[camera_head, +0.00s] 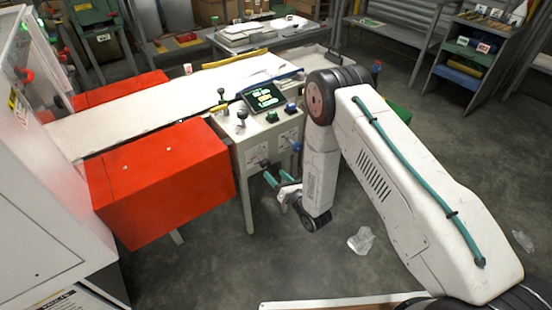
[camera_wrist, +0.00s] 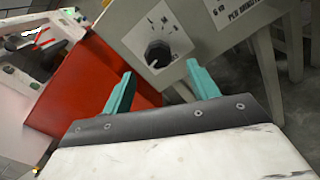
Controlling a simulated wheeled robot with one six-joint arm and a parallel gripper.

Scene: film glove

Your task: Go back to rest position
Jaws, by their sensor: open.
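My gripper (camera_head: 272,180) has two teal fingers and sits low in front of the control panel's face in the head view. In the wrist view the gripper (camera_wrist: 160,69) is open with nothing between its fingers. A black rotary knob (camera_wrist: 158,53) on a light grey panel (camera_wrist: 205,38) lies just beyond the fingertips, roughly centred between them. The fingers look clear of the knob. My arm is bent, with its elbow raised and its forearm hanging down beside the panel.
A red box-shaped housing (camera_head: 160,180) stands left of the panel, beside a white conveyor bed (camera_head: 130,118). A lit screen (camera_head: 264,97) and several buttons top the panel. Crumpled clear plastic (camera_head: 361,241) lies on the floor. Shelves (camera_head: 470,55) stand back right. Floor between is open.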

